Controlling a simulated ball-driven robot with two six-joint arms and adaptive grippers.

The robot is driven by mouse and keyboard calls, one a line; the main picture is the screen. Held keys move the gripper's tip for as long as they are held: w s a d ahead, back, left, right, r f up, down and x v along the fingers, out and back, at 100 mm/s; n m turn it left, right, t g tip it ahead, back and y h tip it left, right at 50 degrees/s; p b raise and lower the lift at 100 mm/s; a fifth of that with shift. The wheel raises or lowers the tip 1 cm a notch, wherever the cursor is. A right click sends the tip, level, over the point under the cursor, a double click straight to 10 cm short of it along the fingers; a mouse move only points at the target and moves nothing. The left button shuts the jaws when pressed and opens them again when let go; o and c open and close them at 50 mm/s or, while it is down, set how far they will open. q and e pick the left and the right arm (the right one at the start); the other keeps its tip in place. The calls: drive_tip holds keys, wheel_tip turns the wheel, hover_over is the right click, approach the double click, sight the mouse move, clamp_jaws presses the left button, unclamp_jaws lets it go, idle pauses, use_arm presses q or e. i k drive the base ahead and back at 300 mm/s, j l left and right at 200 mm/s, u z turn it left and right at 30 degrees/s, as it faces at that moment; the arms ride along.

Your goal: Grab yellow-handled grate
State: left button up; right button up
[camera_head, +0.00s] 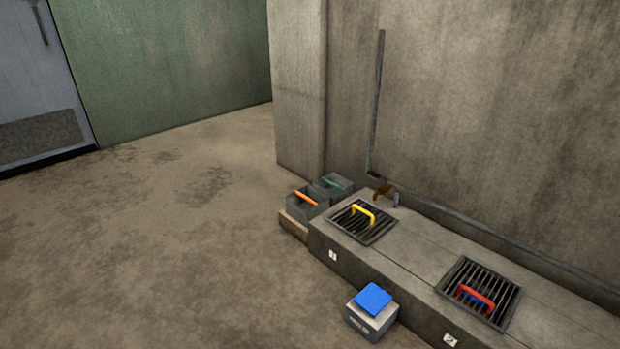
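The yellow-handled grate (347,225) is a dark, square, barred grate with an arched yellow handle (363,215). It lies on top of the long, low concrete block, at its far left end, above the label "1". Neither of my grippers shows in the head view, and nothing touches the grate.
A second grate (502,303) with a red handle lies on the concrete block (420,250) to the right. A box with a blue top (373,299) stands on the floor in front. Bins with orange (306,199) and green (333,183) handles stand behind the block's left end. The floor (150,250) at left is clear.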

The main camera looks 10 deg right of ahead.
sight(355, 207)
drive_tip(key=i+j+u, duration=0.1)
drive_tip(key=i+u, duration=0.35)
drive_tip(key=i, duration=0.25)
drive_tip(key=i+l+u, duration=0.15)
drive_tip(key=i+u, duration=0.25)
drive_tip(key=i, duration=0.25)
drive_tip(key=i+z, duration=0.25)
drive_tip(key=i, duration=0.2)
drive_tip(key=i+j+z, duration=0.25)
drive_tip(key=i, duration=0.2)
drive_tip(key=l, duration=0.1)
